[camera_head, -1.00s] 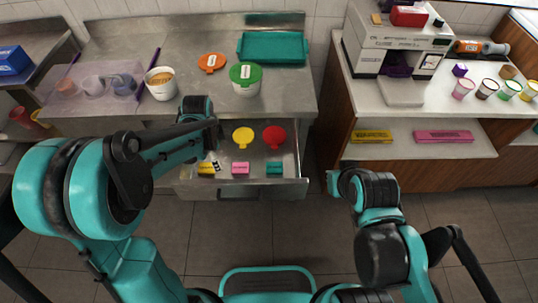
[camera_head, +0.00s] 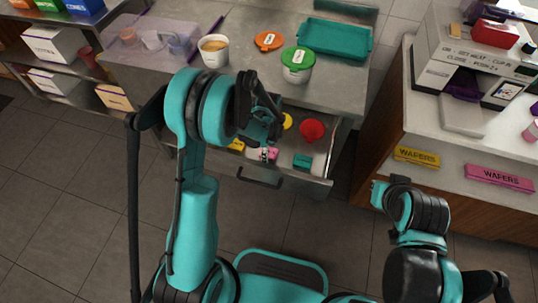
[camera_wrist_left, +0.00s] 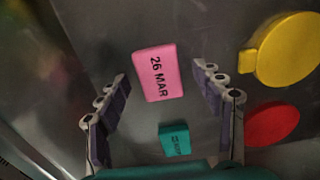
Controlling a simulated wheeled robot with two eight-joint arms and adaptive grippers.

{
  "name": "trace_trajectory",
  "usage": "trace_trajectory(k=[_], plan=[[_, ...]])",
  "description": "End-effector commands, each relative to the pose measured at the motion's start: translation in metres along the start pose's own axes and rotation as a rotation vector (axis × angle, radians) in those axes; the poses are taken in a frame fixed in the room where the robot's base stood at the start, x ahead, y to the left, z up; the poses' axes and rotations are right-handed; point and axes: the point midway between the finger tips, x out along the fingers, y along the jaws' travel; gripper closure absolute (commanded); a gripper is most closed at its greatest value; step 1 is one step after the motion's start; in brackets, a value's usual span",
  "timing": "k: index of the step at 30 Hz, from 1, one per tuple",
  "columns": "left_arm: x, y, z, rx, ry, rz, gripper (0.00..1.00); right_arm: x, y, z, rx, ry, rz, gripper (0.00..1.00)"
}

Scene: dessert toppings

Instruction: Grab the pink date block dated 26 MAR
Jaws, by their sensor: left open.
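The pink date block (camera_wrist_left: 157,73) reads 26 MAR in the left wrist view. It lies on the metal floor of the open drawer. In the head view the pink block (camera_head: 273,154) is partly hidden by my left gripper. My left gripper (camera_wrist_left: 165,115) is open, its two fingers on either side of the view with the pink block between and beyond them, untouched as far as I can see. In the head view my left gripper (camera_head: 266,150) is over the drawer. My right gripper's fingers cannot be made out in the head view.
A teal block (camera_wrist_left: 175,140) lies near the pink one. A yellow block (camera_head: 237,145), a yellow lid (camera_head: 287,121) and a red lid (camera_head: 312,130) are also in the drawer. The drawer front (camera_head: 282,181) and the counter above bound the space.

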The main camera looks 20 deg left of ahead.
Motion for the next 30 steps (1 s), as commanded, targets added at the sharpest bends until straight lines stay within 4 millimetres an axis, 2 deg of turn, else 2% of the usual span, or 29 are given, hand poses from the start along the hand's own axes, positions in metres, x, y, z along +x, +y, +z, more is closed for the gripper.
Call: trace_trajectory(k=[5,6,12,20,23,26,30], plan=[[0.0,0.0,0.0,-0.001,0.0,0.0,0.33,-0.001,0.0,-0.001,0.0,0.0,0.0,1.0],[0.0,0.0,0.0,-0.001,0.0,0.0,0.35,-0.001,0.0,-0.001,0.0,0.0,0.0,1.0],[0.0,0.0,0.0,-0.001,0.0,0.0,0.84,-0.001,0.0,-0.001,0.0,0.0,0.0,1.0],[0.0,0.0,0.0,-0.001,0.0,0.0,0.84,-0.001,0.0,-0.001,0.0,0.0,0.0,1.0],[-0.006,0.0,0.0,-0.001,0.0,0.0,0.84,-0.003,0.0,-0.002,0.0,0.0,0.0,1.0],[-0.023,0.0,0.0,-0.001,0.0,0.0,0.84,-0.009,0.0,-0.007,0.0,0.0,0.0,1.0],[-0.054,0.0,0.0,-0.001,0.0,0.0,0.84,-0.019,0.0,-0.014,0.0,0.0,0.0,1.0]])
